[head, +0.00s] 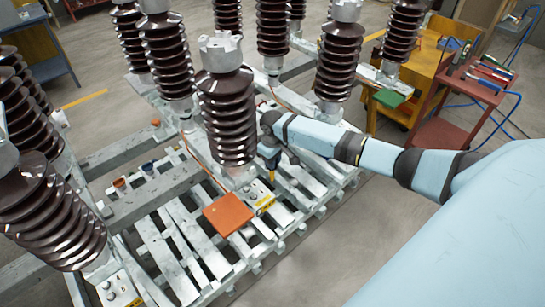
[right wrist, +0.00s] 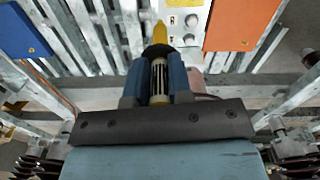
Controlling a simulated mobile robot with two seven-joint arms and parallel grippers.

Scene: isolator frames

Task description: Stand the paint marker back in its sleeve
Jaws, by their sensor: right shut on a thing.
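My right gripper (head: 270,158) reaches in from the right in the head view, beside the base of the middle insulator. In the right wrist view its two blue fingers (right wrist: 155,82) are shut on the paint marker (right wrist: 158,72), which has a pale, dark-striped body, a dark collar and a yellow pointed end. In the head view the marker's yellow end (head: 271,176) shows just below the fingers, pointing down above the slatted frame. Small orange (head: 120,184) and blue (head: 147,168) cups stand on the beam at left; I cannot tell whether either is the sleeve. My left gripper is not in view.
Tall brown ribbed insulators (head: 226,110) crowd the metal frame. An orange plate (head: 228,214) and a pale box with round fittings (head: 262,201) lie close below my gripper. A red cart (head: 445,130) stands at right. Gaps lie between the slats.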

